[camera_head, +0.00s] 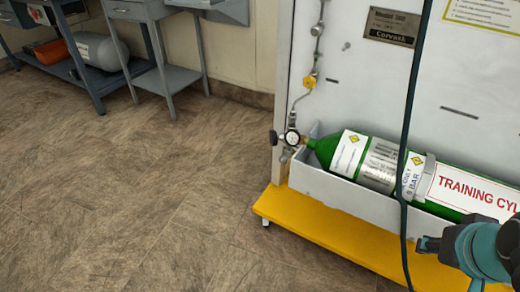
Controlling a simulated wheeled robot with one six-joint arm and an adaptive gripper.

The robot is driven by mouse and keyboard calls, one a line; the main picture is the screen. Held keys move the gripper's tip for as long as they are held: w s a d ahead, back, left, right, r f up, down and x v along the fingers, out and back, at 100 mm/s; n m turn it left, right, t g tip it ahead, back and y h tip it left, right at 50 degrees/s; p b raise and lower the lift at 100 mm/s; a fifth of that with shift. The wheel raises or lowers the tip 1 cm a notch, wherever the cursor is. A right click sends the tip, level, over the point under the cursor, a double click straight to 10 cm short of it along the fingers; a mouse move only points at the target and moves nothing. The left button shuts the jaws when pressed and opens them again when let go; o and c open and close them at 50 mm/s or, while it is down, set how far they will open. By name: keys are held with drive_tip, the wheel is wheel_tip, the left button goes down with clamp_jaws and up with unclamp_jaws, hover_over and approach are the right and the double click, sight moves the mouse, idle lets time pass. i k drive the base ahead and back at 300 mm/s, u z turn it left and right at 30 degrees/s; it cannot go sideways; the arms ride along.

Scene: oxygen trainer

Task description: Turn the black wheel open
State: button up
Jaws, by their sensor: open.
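The black wheel (274,138) is a small dark knob at the left side of the valve, at the neck end of a green cylinder (326,150). A round gauge (292,138) with a white face sits just right of it. The cylinder lies on its side in a white trough. My gripper (426,244) shows only as a small dark end at the lower right, left of my teal wrist. It is open, well to the right of the wheel and apart from it. Most of it is hidden by the wrist or cut off, and its fingers are hard to make out.
A yellow base (330,232) juts out below the trough (335,193). A dark cable (408,130) hangs in front of the cylinder. A thin pipe with a yellow fitting (309,82) rises above the valve. The floor (150,200) to the left is clear. Grey benches (85,75) stand behind.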

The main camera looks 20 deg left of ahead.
sight(274, 138)
drive_tip(key=z, duration=0.05)
drive_tip(key=k, duration=1)
drive_tip(key=u, duration=0.95)
drive_tip(key=i, duration=1.2)
drive_tip(key=z, duration=1.45)
drive_tip(key=k, duration=0.8)
drive_tip(key=u, duration=0.95)
